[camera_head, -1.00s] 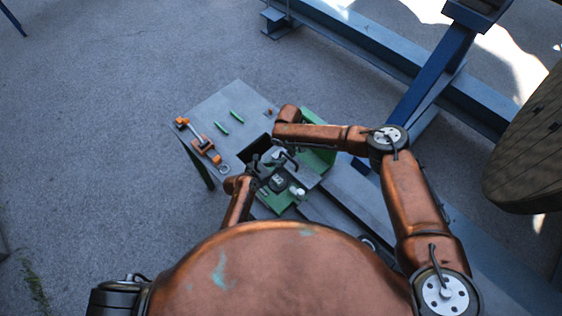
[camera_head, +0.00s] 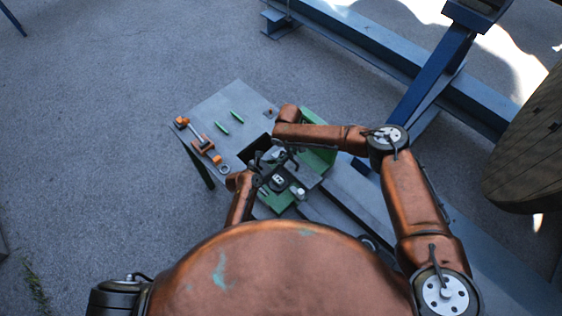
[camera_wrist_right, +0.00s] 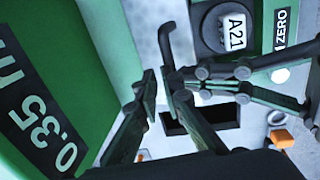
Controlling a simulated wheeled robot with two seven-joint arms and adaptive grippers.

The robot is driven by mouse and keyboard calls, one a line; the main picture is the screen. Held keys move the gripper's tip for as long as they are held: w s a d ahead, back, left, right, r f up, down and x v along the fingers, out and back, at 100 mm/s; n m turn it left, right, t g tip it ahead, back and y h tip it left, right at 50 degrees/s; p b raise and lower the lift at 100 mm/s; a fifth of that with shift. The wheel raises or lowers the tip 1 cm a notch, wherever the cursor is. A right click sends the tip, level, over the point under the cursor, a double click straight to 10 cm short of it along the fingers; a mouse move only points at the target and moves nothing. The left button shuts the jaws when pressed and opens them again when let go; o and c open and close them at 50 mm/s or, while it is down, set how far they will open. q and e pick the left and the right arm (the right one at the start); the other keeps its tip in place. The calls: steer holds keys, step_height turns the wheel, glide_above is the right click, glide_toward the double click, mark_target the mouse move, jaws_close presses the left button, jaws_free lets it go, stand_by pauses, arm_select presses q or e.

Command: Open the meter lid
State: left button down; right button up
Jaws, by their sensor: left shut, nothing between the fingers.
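The meter (camera_head: 278,181) is a dark unit with a white plate, set in the green bench area. In the right wrist view the dark round meter face (camera_wrist_right: 212,32) carries a white A21 plate. I cannot tell which part is its lid. A dark hooked bar (camera_wrist_right: 165,45) stands beside it. My right gripper (camera_wrist_right: 165,82) is open, its fingertips apart near the bar's lower end; contact is unclear. My left gripper (camera_wrist_right: 207,82) is shut and empty, reaching in from the right, below the meter face and close to my right gripper. In the head view the grippers overlap.
The grey bench top (camera_head: 222,105) has two green rods and orange tools (camera_head: 203,144) on it. A dark opening (camera_wrist_right: 205,118) lies below the grippers. A green wall marked 0.35 (camera_wrist_right: 40,115) rises close beside my right gripper.

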steer(key=o, duration=0.4)
steer(key=shift+s, duration=0.1)
